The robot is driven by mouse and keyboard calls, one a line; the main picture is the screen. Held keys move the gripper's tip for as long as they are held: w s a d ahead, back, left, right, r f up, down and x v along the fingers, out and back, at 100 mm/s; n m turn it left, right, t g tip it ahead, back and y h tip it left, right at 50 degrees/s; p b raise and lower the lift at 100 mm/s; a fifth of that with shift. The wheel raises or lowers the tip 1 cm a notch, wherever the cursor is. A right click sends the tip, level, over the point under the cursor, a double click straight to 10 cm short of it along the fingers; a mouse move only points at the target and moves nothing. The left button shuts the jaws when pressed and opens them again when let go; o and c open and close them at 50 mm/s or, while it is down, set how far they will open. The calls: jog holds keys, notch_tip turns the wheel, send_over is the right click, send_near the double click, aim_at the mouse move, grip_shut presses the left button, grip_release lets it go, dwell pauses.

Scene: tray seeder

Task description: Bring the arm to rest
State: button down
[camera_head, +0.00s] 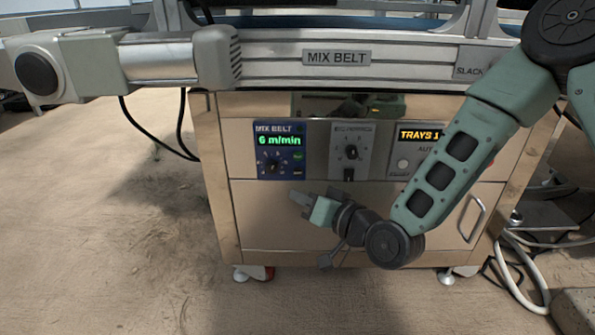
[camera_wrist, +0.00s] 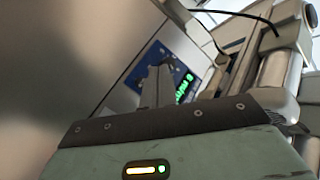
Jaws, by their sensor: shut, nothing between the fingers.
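My gripper (camera_head: 298,198) is at the end of my green arm, in front of the cabinet's lower drawer front in the head view. It points up and to the left, below the blue MIX BELT panel (camera_head: 279,151). Its fingers are shut with nothing held. In the wrist view the fingers (camera_wrist: 157,86) stand close together, with the blue panel (camera_wrist: 172,68) partly hidden behind them. I cannot tell the exact gap between gripper and cabinet.
A drawer handle (camera_head: 472,217) sticks out at right. The metal belt rail (camera_head: 420,62) runs above. White hoses (camera_head: 520,275) lie at right. The floor (camera_head: 110,250) at left is clear.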

jog(key=s+d+r+n+g+h+p, duration=0.25)
jog(key=s+d+r+g, duration=0.2)
jog(key=s, duration=0.45)
jog(key=s+d+r+n+g+h+p, duration=0.25)
jog(key=s+d+r+h+p, duration=0.2)
jog(key=s, duration=0.45)
jog(key=s+d+r+n+g+h+p, duration=0.1)
jog(key=s+d+r+g+h+p, duration=0.3)
jog(key=s, duration=0.5)
notch_tip(320, 180, up, 39)
jog(key=g+p, duration=0.1)
jog(key=p, duration=3.6)
jog(key=shift+s+a+r, duration=0.15)
jog(key=shift+s+r, duration=0.05)
jog(key=shift+s, duration=0.05)
